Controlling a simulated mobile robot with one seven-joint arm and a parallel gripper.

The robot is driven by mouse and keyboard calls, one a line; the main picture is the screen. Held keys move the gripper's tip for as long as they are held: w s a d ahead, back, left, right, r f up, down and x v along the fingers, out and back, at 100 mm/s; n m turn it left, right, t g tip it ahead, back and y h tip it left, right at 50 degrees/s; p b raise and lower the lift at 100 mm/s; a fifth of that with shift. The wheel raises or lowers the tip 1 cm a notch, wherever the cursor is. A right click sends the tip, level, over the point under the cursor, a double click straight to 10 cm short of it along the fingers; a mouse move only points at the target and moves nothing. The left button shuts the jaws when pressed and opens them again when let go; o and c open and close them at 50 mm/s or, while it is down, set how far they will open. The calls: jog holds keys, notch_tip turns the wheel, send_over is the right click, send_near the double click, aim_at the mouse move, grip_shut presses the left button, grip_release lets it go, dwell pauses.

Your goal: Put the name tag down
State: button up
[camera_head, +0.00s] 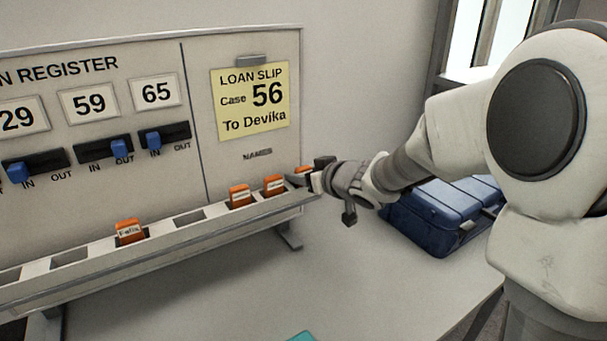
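Several orange name tags are in the view. One, reading "Felix" (130,231), stands in the slotted ledge (225,222) below the board. Two more, a left one (240,195) and a right one (274,186), stand under the word "NAMES"; their print is too small to read. Another orange tag (301,174) is at the ledge's right end, right by the dark fingers of my gripper (318,174). The gripper partly hides this tag. I cannot tell whether the fingers are closed on it or whether it sits in a slot.
The register board (100,140) has number cards and blue IN/OUT sliders. A yellow loan slip (252,104) reads "Case 56 To Devika". Empty slots (189,217) show in the ledge. A blue case (440,215) lies right of my gripper. The table front (220,300) is mostly clear.

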jog(key=shift+o, duration=1.3)
jog(key=shift+r, duration=0.15)
jog(key=shift+s+d+r, duration=0.15)
jog(key=shift+r, duration=0.1)
jog(key=s+d+r+m+h+p, duration=0.2)
jog(key=s+d+r+m+h, duration=0.15)
jog(key=s+d, duration=0.45)
jog(key=s+d+r+m+h+p, duration=0.2)
jog(key=s+d+r+h, duration=0.4)
jog(key=d, duration=0.4)
jog(key=s+f+g+y, duration=0.1)
jog(key=s+f+g, duration=0.1)
jog(key=s, duration=0.7)
jog(key=s+a+f+m+g+y, duration=0.1)
jog(key=s+f+g, duration=0.1)
jog(key=s, duration=0.8)
jog(key=shift+a+f+g, duration=0.3)
jog(key=shift+g, duration=0.5)
